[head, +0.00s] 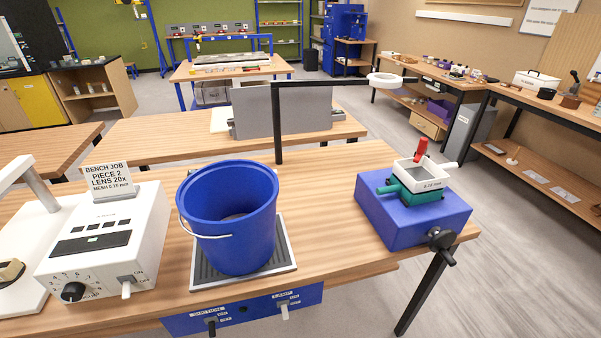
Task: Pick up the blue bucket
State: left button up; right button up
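The blue bucket (237,233) stands upright on a dark ribbed mat with a pale rim (286,262) near the front of the wooden bench. Its thin wire handle (203,236) hangs down over the left front side. The bucket is open at the top, and the part of its inside that shows looks empty. Neither of my grippers is in the head view.
A white control box (108,256) with a sign is left of the bucket. A purple block (403,218) with a sieve tray (424,174) stands right. A black lamp post (278,125) rises behind. Bare bench (325,205) lies between bucket and block.

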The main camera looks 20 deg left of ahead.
aim_at(229, 205)
jog(key=u, duration=1.15)
jog(key=l, duration=0.2)
